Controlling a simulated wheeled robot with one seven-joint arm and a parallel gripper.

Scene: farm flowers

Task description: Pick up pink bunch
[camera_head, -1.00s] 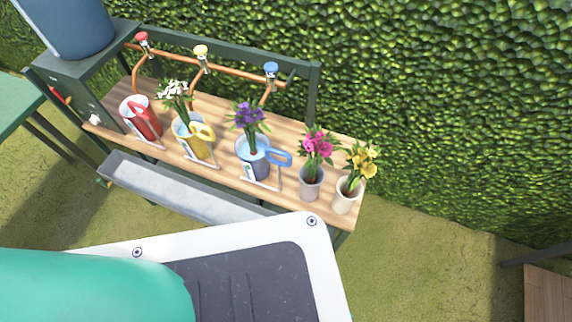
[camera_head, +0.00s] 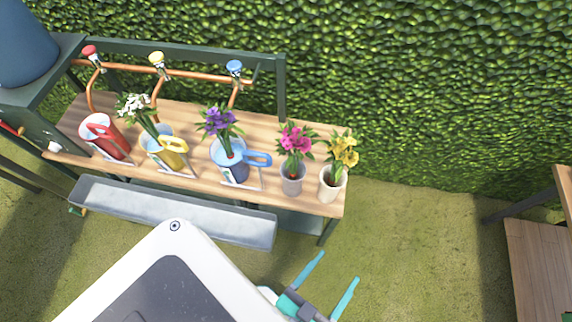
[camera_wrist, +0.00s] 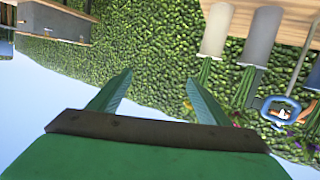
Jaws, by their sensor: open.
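The pink bunch (camera_head: 297,143) stands upright in a grey pot (camera_head: 293,180) near the right end of the wooden bench, left of the yellow bunch (camera_head: 342,152) in its cream pot (camera_head: 330,188). My gripper (camera_head: 334,268) is open and empty, in front of the bench and below the pots in the head view. The wrist view is upside down; my open gripper fingers (camera_wrist: 158,92) show there with nothing between them. The grey pot (camera_wrist: 262,36) and cream pot (camera_wrist: 216,30) also show there, to the right of the fingers. The pink blossoms are barely visible in that view.
The purple bunch (camera_head: 219,122) stands in the blue watering can (camera_head: 232,160), left of the pink one. The white bunch (camera_head: 135,107) is in the yellow can (camera_head: 164,150); a red can (camera_head: 104,137) stands further left. A grey trough (camera_head: 175,211) runs along the bench front.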

